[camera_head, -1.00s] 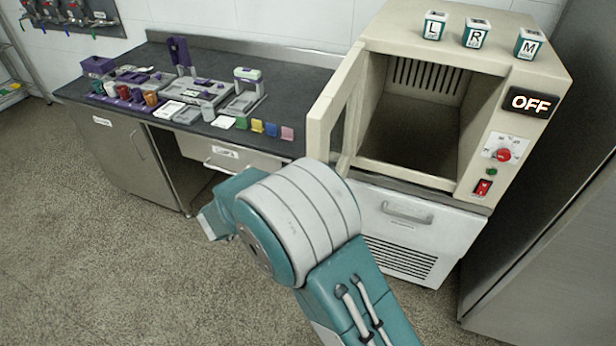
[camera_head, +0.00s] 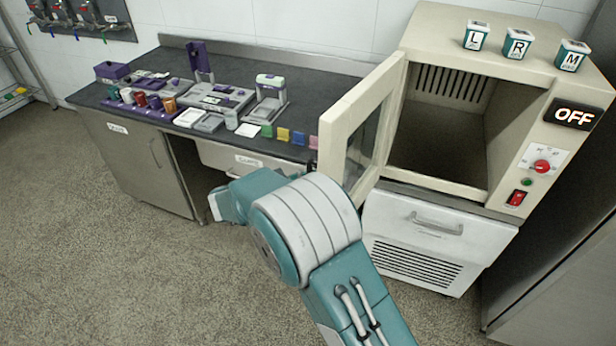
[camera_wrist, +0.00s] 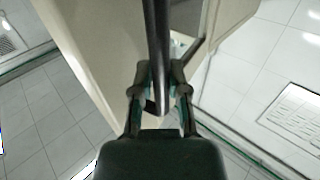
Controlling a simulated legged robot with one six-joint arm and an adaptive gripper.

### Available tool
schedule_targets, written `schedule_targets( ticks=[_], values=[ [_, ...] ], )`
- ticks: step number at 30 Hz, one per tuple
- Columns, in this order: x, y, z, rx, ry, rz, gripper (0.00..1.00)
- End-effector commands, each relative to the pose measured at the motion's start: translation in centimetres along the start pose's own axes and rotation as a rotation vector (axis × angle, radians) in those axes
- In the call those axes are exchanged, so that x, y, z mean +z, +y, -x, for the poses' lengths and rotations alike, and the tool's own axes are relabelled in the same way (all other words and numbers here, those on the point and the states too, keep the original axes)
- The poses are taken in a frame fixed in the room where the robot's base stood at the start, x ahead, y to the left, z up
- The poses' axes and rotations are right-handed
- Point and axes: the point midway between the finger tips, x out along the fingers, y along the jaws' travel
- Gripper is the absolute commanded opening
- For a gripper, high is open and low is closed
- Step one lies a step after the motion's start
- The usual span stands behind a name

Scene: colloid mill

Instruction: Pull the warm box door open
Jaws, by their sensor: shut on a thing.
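The warm box (camera_head: 447,135) is a cream cabinet at the right in the head view, with an empty-looking cavity. Its door (camera_head: 338,125), a cream frame with a window, stands open on the left side of the cavity. In the wrist view my gripper (camera_wrist: 158,100) is shut on a dark bar, the door handle (camera_wrist: 157,45), and the cream door (camera_wrist: 90,45) fills the upper part behind it. In the head view my arm hides the door's lower corner, and the gripper itself does not show.
An OFF display (camera_head: 573,114), a red knob (camera_head: 542,166) and a red switch (camera_head: 517,198) are on the box's right side. Several labelled jars (camera_head: 517,45) stand on top. A dark counter (camera_head: 290,80) with tools and coloured blocks lies left of the door. The floor in front is open.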

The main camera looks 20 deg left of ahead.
Motion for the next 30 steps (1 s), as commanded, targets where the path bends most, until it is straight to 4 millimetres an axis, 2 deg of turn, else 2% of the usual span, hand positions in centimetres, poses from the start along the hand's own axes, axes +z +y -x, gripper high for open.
schedule_targets(
  ticks=[4,5,6,7,20,23,30],
  values=[
    [-0.1,-0.1,-0.2,0.001,0.001,-0.002,0.00],
    [-0.1,-0.1,-0.1,0.001,0.001,-0.002,0.33],
    [-0.1,-0.1,-0.1,0.001,0.002,-0.002,0.51],
    [-0.1,-0.1,-0.1,0.001,0.002,-0.001,0.55],
    [0.0,-0.2,0.7,-0.002,0.003,0.000,0.55],
    [0.1,-0.3,2.2,-0.004,0.004,0.001,0.55],
    [0.2,-0.3,7.2,-0.003,0.003,0.000,0.55]
  ],
)
